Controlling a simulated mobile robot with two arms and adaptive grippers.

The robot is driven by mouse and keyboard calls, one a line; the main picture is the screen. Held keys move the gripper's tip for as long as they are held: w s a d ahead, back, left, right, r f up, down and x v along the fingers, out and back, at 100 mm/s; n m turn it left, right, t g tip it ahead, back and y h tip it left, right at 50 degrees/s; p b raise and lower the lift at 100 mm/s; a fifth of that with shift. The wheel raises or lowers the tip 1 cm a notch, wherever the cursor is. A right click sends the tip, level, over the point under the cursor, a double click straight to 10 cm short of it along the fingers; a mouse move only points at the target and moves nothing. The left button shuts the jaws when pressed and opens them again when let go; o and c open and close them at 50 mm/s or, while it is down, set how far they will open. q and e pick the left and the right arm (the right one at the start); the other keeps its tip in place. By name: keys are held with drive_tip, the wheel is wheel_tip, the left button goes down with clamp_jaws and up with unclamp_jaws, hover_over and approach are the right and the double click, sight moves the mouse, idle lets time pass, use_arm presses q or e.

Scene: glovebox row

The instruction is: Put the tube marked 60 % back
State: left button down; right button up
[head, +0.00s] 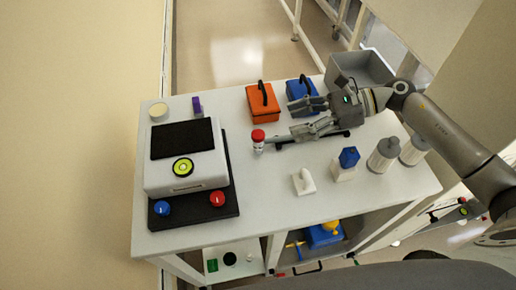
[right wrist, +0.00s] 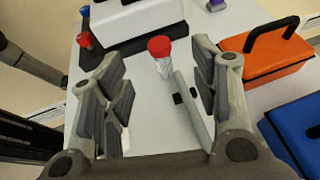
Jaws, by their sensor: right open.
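A small clear tube with a red cap (head: 258,138) stands upright on the white table, to the right of the white instrument. In the right wrist view the red-capped tube (right wrist: 160,52) shows ahead of the gap between the fingers, apart from both. I cannot read any marking on it. My right gripper (head: 292,120) is open and empty, to the right of the tube in the head view. A grey bar with black clips (right wrist: 192,110) lies on the table beneath the right finger. My left gripper is not in view.
The white instrument (head: 188,172) with blue and red knobs fills the left. Behind are an orange case (head: 262,112), a blue case (head: 296,90) and a grey bin (head: 342,72). Front centre is clear.

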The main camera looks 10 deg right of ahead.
sight(258, 134)
drive_tip(key=a+f, duration=0.1)
drive_tip(key=a+f+p, duration=0.1)
drive_tip(key=a, duration=0.1)
drive_tip(key=w+a+f, duration=0.1)
drive_tip(key=a+f, duration=0.1)
drive_tip(key=shift+a, duration=0.1)
drive_tip(key=p+x, duration=0.3)
drive_tip(key=x, duration=0.1)
drive_tip(key=shift+s+a, duration=0.1)
drive_tip(key=shift+a, duration=0.2)
drive_tip(key=shift+a+f, duration=0.25)
drive_tip(key=shift+a, duration=0.1)
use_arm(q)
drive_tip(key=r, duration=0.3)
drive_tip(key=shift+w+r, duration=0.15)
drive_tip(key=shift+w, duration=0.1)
use_arm(e)
drive_tip(key=shift+d, duration=0.1)
drive_tip(key=c, duration=1.1)
drive_tip(key=shift+r, duration=0.15)
